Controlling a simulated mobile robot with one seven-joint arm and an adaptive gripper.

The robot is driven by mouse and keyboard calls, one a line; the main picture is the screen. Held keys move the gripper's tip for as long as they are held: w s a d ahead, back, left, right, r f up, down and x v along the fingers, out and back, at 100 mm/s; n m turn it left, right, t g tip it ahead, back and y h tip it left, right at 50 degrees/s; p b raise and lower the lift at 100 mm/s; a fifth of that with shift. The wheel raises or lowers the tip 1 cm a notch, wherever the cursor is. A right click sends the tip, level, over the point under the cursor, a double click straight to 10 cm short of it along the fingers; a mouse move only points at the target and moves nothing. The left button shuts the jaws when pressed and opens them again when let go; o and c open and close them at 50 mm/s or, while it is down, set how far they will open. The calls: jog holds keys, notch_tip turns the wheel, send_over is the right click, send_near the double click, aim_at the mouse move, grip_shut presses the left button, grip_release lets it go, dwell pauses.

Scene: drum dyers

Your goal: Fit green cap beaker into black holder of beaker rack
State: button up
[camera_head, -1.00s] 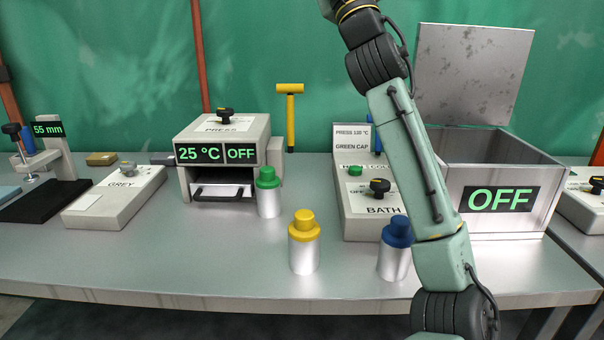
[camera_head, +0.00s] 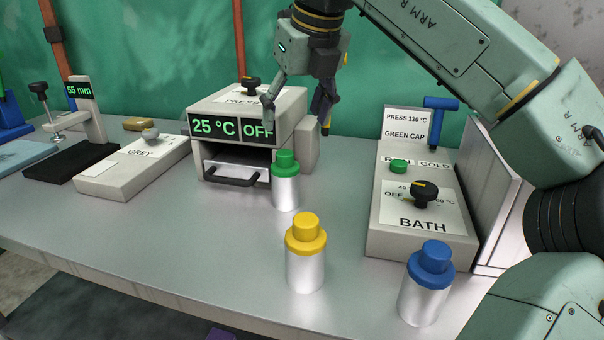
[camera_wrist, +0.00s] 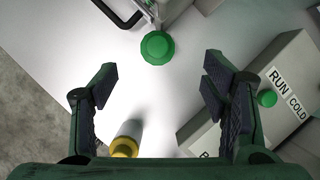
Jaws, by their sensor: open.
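The green cap beaker (camera_head: 285,187) stands upright on the metal bench, just in front of the press's right side. Its green cap also shows from above in the wrist view (camera_wrist: 157,47). My gripper (camera_head: 297,108) points down with its fingers apart, higher than the green cap and empty. In the wrist view my gripper (camera_wrist: 160,88) has its open fingers to either side, with the green cap between and beyond them, untouched. I cannot make out a beaker rack or black holder in any view.
A yellow cap beaker (camera_head: 305,258) and a blue cap beaker (camera_head: 427,290) stand nearer the bench's front. The press (camera_head: 203,105) shows 25 °C and OFF. The bath control box (camera_head: 415,236) is at right. Bench between press and control box is mostly clear.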

aim_at(285, 153)
jog(key=x, duration=1)
jog(key=shift+a+f+p, duration=0.1)
jog(key=shift+a+p, duration=0.1)
jog(key=shift+p, duration=0.2)
jog(key=shift+s, duration=0.1)
jog(key=shift+c, duration=0.4)
grip_shut()
